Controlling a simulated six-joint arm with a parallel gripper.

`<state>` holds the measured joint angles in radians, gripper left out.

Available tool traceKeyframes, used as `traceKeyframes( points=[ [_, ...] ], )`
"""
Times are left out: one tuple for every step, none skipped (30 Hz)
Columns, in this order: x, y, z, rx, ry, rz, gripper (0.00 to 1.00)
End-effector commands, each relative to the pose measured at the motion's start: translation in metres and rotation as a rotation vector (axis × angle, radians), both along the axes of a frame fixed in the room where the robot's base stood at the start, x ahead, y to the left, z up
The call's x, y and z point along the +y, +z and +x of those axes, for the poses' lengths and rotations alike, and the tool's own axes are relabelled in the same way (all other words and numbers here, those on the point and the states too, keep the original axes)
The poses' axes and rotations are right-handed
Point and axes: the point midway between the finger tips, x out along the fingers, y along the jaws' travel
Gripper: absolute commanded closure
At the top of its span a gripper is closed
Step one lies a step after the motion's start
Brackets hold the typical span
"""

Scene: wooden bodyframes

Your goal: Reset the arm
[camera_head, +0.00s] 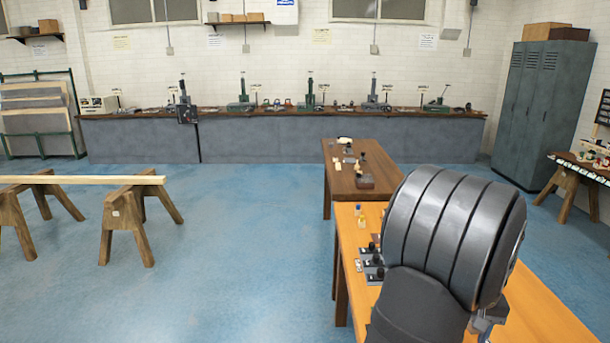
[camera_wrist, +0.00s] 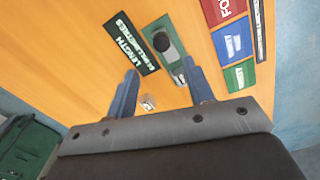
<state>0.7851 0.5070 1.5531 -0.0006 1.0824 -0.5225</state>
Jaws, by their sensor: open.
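A green piece with a dark rounded knob (camera_wrist: 167,46) lies beyond the fingertips, close to the right one. A small shiny object (camera_wrist: 147,102) lies on the table between the fingers. In the head view, my dark arm covers much of the orange table (camera_head: 545,305), and the gripper's fingers are hidden.
A black length label (camera_wrist: 131,44) and red, blue and green panels (camera_wrist: 232,42) lie on the table. Small dark fixtures (camera_head: 372,265) line its left edge. A darker table (camera_head: 345,183) adjoins behind. Sawhorses (camera_head: 125,225) stand left, with open blue floor (camera_head: 240,250) between.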

Motion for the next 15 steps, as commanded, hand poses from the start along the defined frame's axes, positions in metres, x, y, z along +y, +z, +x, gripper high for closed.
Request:
traceKeyframes(
  points=[
    [-0.001,0.011,0.001,-0.003,0.0,-0.004,0.52],
    [-0.001,0.017,0.001,-0.003,0.0,-0.003,0.52],
    [-0.001,0.025,0.0,-0.003,0.0,-0.004,0.52],
    [-0.001,0.031,0.0,-0.002,0.0,-0.003,0.52],
    [-0.001,0.037,0.001,-0.003,0.0,-0.003,0.52],
    [-0.001,0.045,0.0,-0.002,0.0,-0.003,0.52],
    [-0.001,0.051,0.0,-0.003,0.0,-0.004,0.52],
    [-0.001,0.057,0.0,-0.002,0.0,-0.003,0.52],
    [-0.001,0.065,0.0,-0.003,0.0,-0.003,0.52],
    [-0.001,0.071,0.0,-0.002,0.0,-0.003,0.52],
    [0.0,0.069,-0.001,0.001,0.0,0.0,0.52],
    [0.0,0.056,-0.001,0.005,0.0,0.004,0.52],
    [0.0,0.049,-0.001,0.005,0.0,0.004,0.52],
    [0.001,0.043,-0.001,0.005,0.0,0.004,0.52],
    [0.0,0.035,-0.001,0.004,0.0,0.004,0.52]
  ],
)
